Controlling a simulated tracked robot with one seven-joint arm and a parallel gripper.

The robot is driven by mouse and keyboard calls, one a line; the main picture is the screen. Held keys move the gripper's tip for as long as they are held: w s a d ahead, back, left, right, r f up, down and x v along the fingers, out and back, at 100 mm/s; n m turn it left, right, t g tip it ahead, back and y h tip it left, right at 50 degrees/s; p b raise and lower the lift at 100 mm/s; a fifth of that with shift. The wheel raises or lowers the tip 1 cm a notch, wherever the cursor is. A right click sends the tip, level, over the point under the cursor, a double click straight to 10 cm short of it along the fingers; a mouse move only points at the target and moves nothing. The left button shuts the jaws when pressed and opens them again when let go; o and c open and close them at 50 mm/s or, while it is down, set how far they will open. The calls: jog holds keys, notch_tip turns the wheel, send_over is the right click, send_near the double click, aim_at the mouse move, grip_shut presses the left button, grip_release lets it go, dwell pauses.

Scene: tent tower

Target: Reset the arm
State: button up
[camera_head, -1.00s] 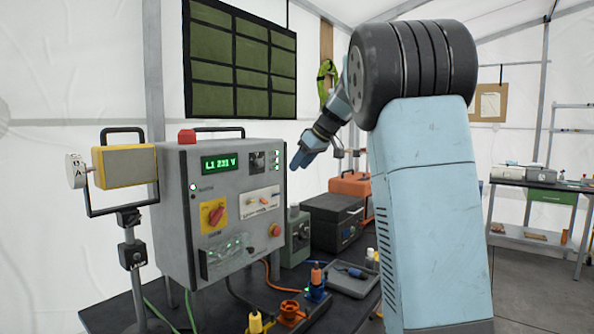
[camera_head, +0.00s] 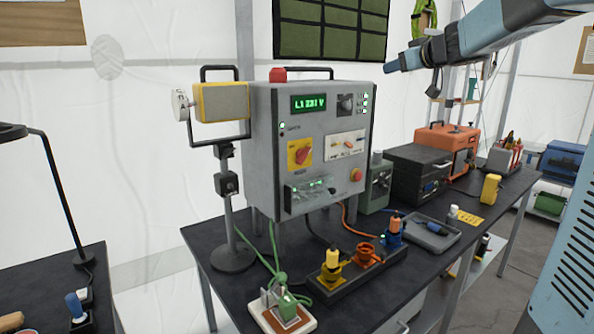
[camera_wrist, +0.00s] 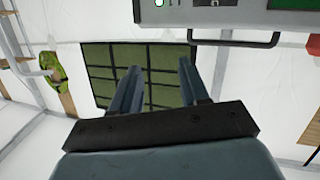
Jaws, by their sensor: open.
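My gripper (camera_head: 404,61) is at the upper right of the head view, pointing left, raised above the black case and away from the control box. In the wrist view my gripper (camera_wrist: 156,80) shows two blue-grey fingers apart, with nothing between them. Behind them is the green pocket panel (camera_wrist: 160,62) on the tent wall, which also shows at the top of the head view (camera_head: 330,28). The wrist view looks upside down, with the control box's edge (camera_wrist: 235,18) at the top.
The grey control box (camera_head: 318,150) with a lit display stands on the dark table (camera_head: 395,290). Yellow, orange and blue connectors (camera_head: 333,265) sit in front of it. A black case (camera_head: 418,172) and an orange case (camera_head: 447,145) stand to the right. A lamp (camera_head: 60,190) stands at left.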

jog(key=s+d+f+m+h, duration=0.2)
jog(key=s+d+m+h, duration=0.15)
jog(key=s, duration=0.35)
jog(key=s+d+f+m+h, duration=0.2)
jog(key=s+m+h, duration=0.25)
jog(key=s, duration=0.35)
jog(key=s+a+f+n+g+y, duration=0.1)
jog(key=s+a+f+g, duration=0.3)
jog(key=s+f, duration=0.6)
jog(key=s+a+f+n+g+y, duration=0.1)
jog(key=s+a+f+g, duration=0.3)
jog(key=s+f, duration=0.7)
jog(key=s+a, duration=0.2)
jog(key=s, duration=0.1)
jog(key=shift+s+g+y, duration=0.2)
jog(key=shift+g+y, duration=0.2)
jog(key=shift+f, duration=0.1)
